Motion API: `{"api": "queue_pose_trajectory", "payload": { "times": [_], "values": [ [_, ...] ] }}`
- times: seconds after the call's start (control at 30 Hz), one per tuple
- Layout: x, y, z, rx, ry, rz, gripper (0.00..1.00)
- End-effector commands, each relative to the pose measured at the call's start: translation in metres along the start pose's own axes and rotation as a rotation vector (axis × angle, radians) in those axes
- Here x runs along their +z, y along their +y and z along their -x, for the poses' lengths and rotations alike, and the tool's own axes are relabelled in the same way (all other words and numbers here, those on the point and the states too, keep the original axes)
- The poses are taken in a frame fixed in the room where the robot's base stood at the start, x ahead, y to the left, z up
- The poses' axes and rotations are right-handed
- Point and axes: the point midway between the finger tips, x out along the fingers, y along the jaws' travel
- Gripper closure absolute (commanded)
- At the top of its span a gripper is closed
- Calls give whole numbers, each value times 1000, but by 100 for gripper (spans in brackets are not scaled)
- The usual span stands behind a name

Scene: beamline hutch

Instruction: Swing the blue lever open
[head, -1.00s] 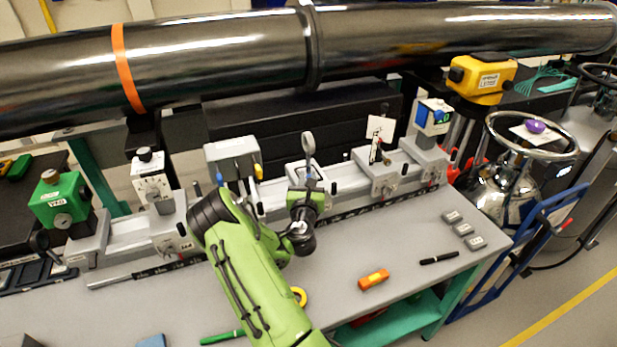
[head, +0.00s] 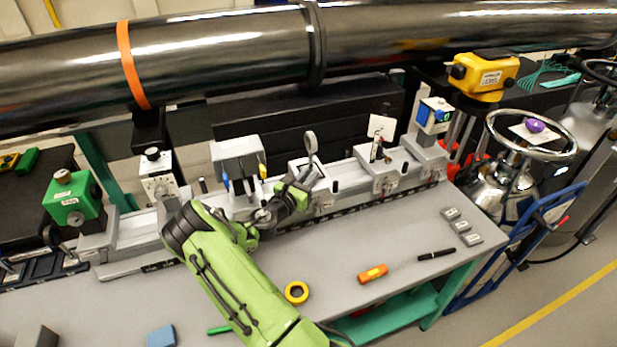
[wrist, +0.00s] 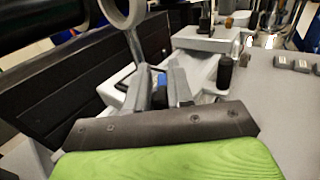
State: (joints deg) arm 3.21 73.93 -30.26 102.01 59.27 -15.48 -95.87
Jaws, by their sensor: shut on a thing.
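In the wrist view, a small blue piece (wrist: 159,74), apparently the blue lever, shows between the grey fingers of my gripper (wrist: 166,78). The fingers are closed on it, beside the post of a ring-shaped holder (wrist: 122,10). In the head view, my gripper (head: 306,184) is at the rail carriage below that ring holder (head: 310,143); the held piece is hidden there. Another small blue part (head: 225,182) hangs at the front of a grey box (head: 237,153) to the left, with a yellow part (head: 262,171) at its right.
The rail (head: 345,178) carries more mounts, including a white card (head: 381,127) to the right. A large black pipe (head: 220,60) crosses above. An orange tool (head: 373,273), black marker (head: 436,254) and yellow ring (head: 296,292) lie on the bench.

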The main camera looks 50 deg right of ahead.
Motion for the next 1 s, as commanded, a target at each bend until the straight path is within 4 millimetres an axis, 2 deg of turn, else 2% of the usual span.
{"api": "queue_pose_trajectory", "payload": {
  "times": [0.3,0.33,0.43,0.87,1.0],
  "values": [
    [0,0,0,0,-2,0,100],
    [0,0,0,0,-2,0,74],
    [0,0,0,0,-2,0,58],
    [0,0,0,4,-1,0,57],
    [0,-3,-1,61,-1,1,57]
  ]
}}
